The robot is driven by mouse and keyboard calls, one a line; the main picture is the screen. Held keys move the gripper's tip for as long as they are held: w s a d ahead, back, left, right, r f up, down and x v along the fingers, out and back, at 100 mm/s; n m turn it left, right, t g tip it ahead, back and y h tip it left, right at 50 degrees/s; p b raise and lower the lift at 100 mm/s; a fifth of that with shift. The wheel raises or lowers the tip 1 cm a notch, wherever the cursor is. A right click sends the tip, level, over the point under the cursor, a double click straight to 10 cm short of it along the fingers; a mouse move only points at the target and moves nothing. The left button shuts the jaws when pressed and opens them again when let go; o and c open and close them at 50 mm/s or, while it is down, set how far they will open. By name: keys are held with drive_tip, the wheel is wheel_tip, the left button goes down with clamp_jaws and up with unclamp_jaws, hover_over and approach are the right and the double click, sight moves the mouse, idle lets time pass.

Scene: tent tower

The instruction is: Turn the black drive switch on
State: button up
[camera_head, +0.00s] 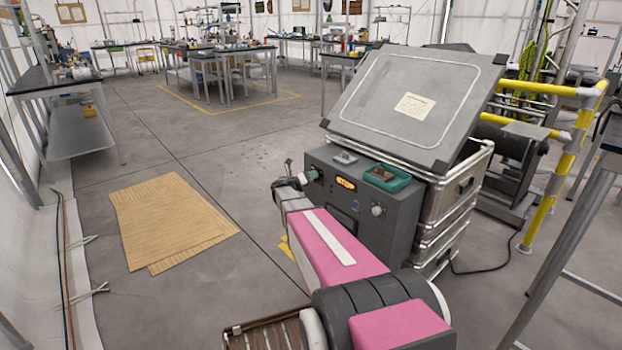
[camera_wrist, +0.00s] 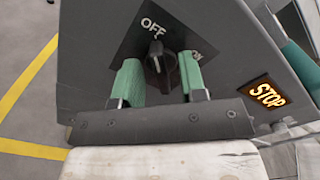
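The black drive switch (camera_wrist: 156,58) is a rotary knob on a dark square plate on the side of a grey control box (camera_head: 345,208). The word OFF stands above the knob in the wrist view; another marking at its right is partly hidden by a finger. The knob's pointer looks turned up toward OFF. My gripper (camera_wrist: 160,74) is open, with one green fingertip on each side of the knob and gaps showing. In the head view my gripper (camera_head: 303,179) is at the box's left side, and the switch is hidden there.
A lit STOP sign (camera_head: 345,183) and a pale knob (camera_head: 377,209) are on the box's front. A teal tray (camera_head: 387,178) lies on top. A large tilted grey panel (camera_head: 420,95) and metal cases (camera_head: 453,205) stand behind. The floor at left is open around a tan mat (camera_head: 172,221).

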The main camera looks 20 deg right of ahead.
clamp_jaws()
drive_tip(key=shift+s+d+m, duration=0.1)
drive_tip(key=shift+s+m, duration=0.1)
drive_tip(key=shift+m, duration=4.3)
drive_tip(key=shift+s+m, duration=0.2)
drive_tip(key=shift+m, duration=4.3)
